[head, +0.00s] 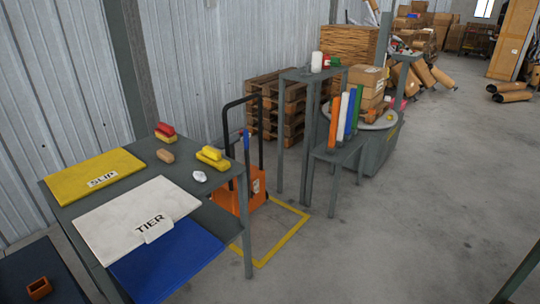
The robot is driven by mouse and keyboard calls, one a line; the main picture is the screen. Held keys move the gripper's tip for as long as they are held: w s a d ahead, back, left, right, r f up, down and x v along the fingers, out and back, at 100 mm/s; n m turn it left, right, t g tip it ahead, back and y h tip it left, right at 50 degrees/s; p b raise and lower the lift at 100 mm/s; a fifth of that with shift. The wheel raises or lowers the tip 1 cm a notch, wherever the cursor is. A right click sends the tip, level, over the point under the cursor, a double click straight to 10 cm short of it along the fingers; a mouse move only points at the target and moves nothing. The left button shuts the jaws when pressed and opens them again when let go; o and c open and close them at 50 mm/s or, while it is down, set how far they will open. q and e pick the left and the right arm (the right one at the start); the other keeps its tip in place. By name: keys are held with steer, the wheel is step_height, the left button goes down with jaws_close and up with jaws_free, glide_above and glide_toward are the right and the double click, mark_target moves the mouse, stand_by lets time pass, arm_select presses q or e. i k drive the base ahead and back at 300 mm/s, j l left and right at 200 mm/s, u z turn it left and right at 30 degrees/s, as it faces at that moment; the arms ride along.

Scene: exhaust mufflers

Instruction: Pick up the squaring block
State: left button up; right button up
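No object is marked as the squaring block, and I cannot tell for certain which it is. A small tan block (166,156) lies on the grey table near its back edge, in front of a red and yellow piece (165,132). A brown, hollow, square-looking piece (39,288) sits on a dark surface at the bottom left. Neither of my grippers is in view.
The grey table (190,178) also holds a yellow SLIP sheet (95,176), a white TIER sheet (138,219), yellow pieces (212,157) and a white lump (199,176). An orange pallet truck (238,194) stands behind. Floor (390,230) to the right is open.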

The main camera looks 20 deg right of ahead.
mark_target(210, 156)
steer(key=z, duration=0.15)
steer(key=i+l+u, duration=0.2)
steer(key=i, duration=0.4)
steer(key=i+l+u, duration=0.25)
steer(key=i+l, duration=0.2)
steer(key=i, duration=0.1)
